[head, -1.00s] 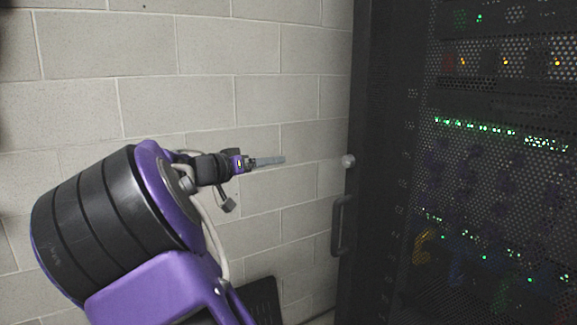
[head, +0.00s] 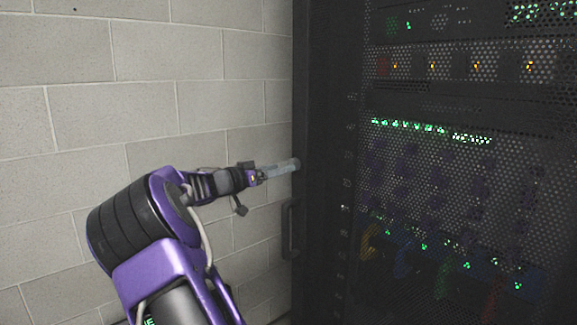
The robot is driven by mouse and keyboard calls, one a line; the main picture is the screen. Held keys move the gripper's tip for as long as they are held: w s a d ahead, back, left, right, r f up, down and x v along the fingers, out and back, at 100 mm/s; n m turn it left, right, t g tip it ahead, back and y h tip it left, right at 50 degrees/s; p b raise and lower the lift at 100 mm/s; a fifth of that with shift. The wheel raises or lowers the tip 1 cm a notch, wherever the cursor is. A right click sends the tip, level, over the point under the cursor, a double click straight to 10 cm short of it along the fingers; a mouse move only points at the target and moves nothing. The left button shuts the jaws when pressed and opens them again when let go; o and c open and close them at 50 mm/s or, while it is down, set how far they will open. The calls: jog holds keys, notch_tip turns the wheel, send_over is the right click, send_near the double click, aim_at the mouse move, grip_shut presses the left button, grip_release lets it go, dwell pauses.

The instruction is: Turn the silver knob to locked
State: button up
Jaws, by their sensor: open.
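The silver knob (head: 295,163) is a small round pale knob on the left edge of the dark rack door, above the door handle. My gripper (head: 284,167) points right at the knob, and its pale fingers overlap the knob in the picture. The fingers look open, and I cannot tell whether they are around the knob or just in front of it. The fingers partly hide the knob, and which way it is turned cannot be seen.
The rack's perforated door (head: 450,180) fills the right side, with green and amber lights behind it. A dark vertical handle (head: 289,228) sits below the knob. A pale block wall (head: 110,105) stands behind my arm at the left.

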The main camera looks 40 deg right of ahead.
jog(key=shift+w+d, duration=0.15)
jog(key=shift+d, duration=0.95)
jog(key=shift+w+d, duration=0.1)
jog(key=shift+d, duration=0.95)
jog(key=shift+c, duration=0.4)
grip_shut()
